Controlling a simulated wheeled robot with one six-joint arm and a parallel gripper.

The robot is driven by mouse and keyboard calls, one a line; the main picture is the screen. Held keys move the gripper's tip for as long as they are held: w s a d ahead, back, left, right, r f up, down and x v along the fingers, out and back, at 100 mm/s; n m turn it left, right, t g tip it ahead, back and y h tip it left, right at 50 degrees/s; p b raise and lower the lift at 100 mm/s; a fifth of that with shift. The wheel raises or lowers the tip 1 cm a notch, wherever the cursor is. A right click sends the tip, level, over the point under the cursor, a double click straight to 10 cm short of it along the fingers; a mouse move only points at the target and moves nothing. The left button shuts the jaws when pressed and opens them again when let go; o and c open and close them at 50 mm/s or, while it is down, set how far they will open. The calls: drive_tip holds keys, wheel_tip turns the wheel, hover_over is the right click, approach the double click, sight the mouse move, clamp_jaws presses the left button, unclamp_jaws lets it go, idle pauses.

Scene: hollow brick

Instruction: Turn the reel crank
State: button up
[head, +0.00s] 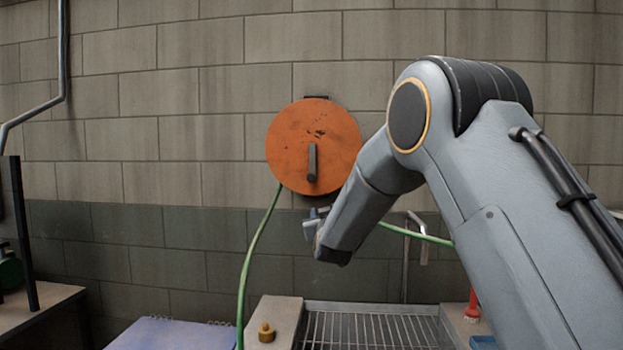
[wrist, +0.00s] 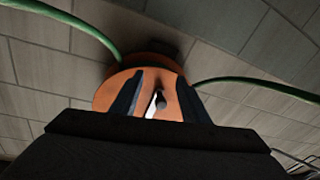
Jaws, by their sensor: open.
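An orange round reel (head: 290,150) is mounted on the block wall. Its dark crank (head: 312,165) sticks out from the reel face, a little below the centre, with its knob end low. My gripper (head: 312,226) is in front of the wall, just below the reel and the crank. In the wrist view the reel (wrist: 104,99) fills the middle, and my gripper (wrist: 158,82) shows two dark fingers standing apart. The crank (wrist: 160,101) appears between the fingers, apparently beyond them; I cannot tell whether they touch it. Part of the reel is hidden by the fingers.
A green hose (head: 248,262) hangs from the reel, and another stretch runs right behind my arm. A metal grating (head: 370,328) lies below, with a brass-coloured knob (head: 266,333) on its left ledge. A bluish panel (head: 172,334) and a bench (head: 40,312) stand at left.

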sight(311, 179)
drive_tip(key=shift+w+a+r+m+t+h+p, duration=0.15)
drive_tip(key=shift+w+a+r+t+p, duration=0.55)
drive_tip(key=shift+w+r, duration=0.85)
drive_tip(key=shift+w+a+r+m+t+h+p, duration=0.15)
drive_tip(key=shift+w+a+r+t+p, duration=0.35)
drive_tip(key=shift+w+a+r, duration=0.7)
drive_tip(key=shift+w+a+r+t+h+p, duration=0.2)
drive_tip(key=shift+w+a+r+t+p, duration=0.4)
drive_tip(key=shift+w+r, duration=1.25)
drive_tip(key=shift+s+d+r, duration=0.1)
drive_tip(key=shift+s, duration=0.05)
clamp_jaws()
